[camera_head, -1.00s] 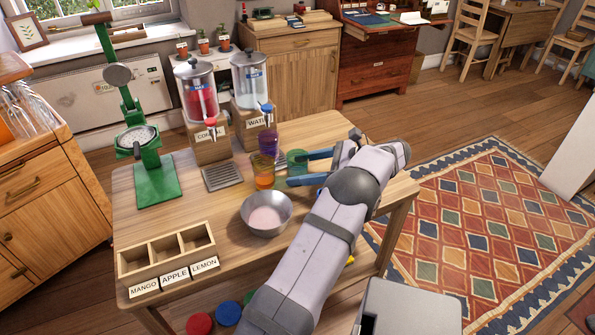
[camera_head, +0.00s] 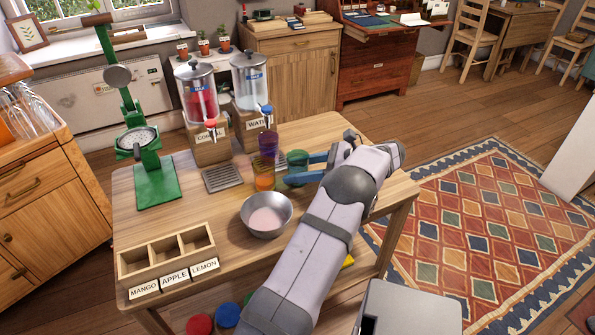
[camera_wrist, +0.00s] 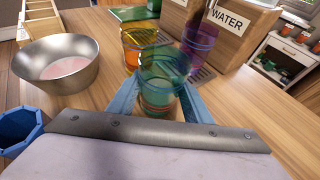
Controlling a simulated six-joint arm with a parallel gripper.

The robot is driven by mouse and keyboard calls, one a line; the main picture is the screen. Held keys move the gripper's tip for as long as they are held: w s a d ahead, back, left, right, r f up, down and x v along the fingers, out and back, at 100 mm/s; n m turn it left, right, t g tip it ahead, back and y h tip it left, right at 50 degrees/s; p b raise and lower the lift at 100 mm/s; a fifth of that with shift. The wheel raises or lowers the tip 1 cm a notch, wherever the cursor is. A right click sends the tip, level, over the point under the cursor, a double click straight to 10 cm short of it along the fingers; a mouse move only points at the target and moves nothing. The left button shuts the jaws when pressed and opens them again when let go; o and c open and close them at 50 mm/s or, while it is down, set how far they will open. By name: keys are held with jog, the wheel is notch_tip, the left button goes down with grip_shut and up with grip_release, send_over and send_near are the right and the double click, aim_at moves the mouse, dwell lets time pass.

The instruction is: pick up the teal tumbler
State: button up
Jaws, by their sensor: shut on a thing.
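The teal tumbler (camera_head: 297,163) is a see-through cup near the back right of the wooden table. My gripper (camera_head: 310,170) reaches it from the right, its blue fingers closed on the cup's sides. In the wrist view the tumbler (camera_wrist: 158,88) stands upright between the blue fingers of my gripper (camera_wrist: 155,95). I cannot tell whether its base touches the table. An orange tumbler (camera_head: 265,182) and a purple tumbler (camera_head: 268,142) stand just left of it; both also show beyond it in the wrist view.
A metal bowl (camera_head: 266,216) with pink contents sits in front of the tumblers. Two dispensers, cordial (camera_head: 197,95) and water (camera_head: 250,80), stand behind. A green press (camera_head: 150,160) is at left. A divided wooden box (camera_head: 166,255) is at the front left.

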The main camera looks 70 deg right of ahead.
jog(key=s+a+r+h+p, duration=0.1)
jog(key=a+r+p, duration=0.1)
jog(key=r+p, duration=0.85)
jog(key=s+a+r+p, duration=0.1)
jog(key=a+r+p, duration=0.1)
jog(key=r+p, duration=0.9)
jog(key=w+a+f+y+p, duration=0.1)
jog(key=w+a+f+p, duration=0.2)
jog(key=a+f, duration=1)
jog(key=a, duration=0.2)
jog(key=shift+w+a+p, duration=0.35)
jog(key=shift+a+p, duration=0.05)
jog(key=shift+r, duration=0.1)
